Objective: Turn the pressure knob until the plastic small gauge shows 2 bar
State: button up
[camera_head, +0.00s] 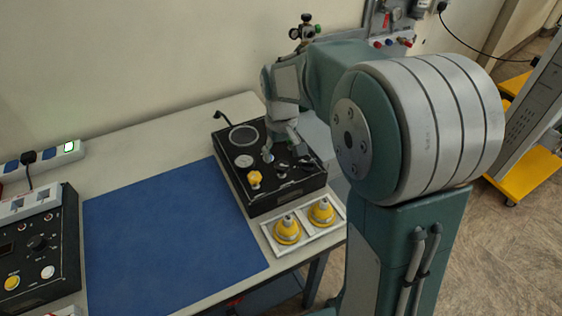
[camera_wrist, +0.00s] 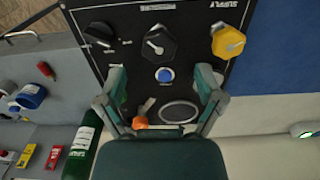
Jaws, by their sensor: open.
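The black trainer box (camera_head: 262,203) stands on the table. In the wrist view, its panel shows upside-down lettering, with a black, many-sided pressure knob (camera_wrist: 160,44) bearing a light pointer. My gripper (camera_wrist: 161,78) is open, its fingers spread on either side of a small blue round part (camera_wrist: 164,74). The pressure knob lies just beyond the fingertips, and nothing is between them in grasp. In the head view, my gripper (camera_head: 278,145) hangs over the box. A small pale round dial (camera_head: 244,160) sits on the panel; I cannot read it.
A yellow supply knob (camera_wrist: 228,42) and another black knob (camera_wrist: 100,34) flank the pressure knob. A larger round dial (camera_head: 243,136) is at the box's back. Yellow fittings (camera_head: 287,231) stand in a tray in front. A blue mat (camera_head: 170,235) lies clear at left.

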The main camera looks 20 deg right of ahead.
aim_at(281, 165)
notch_tip(281, 165, up, 8)
jog(key=shift+f, duration=0.2)
dwell(0.3)
jog(key=s+r+m+t, duration=0.2)
jog(key=s+t, duration=0.3)
jog(key=s, duration=1.6)
jog(key=shift+s+t, duration=0.15)
jog(key=shift+t, duration=0.15)
dwell(2.2)
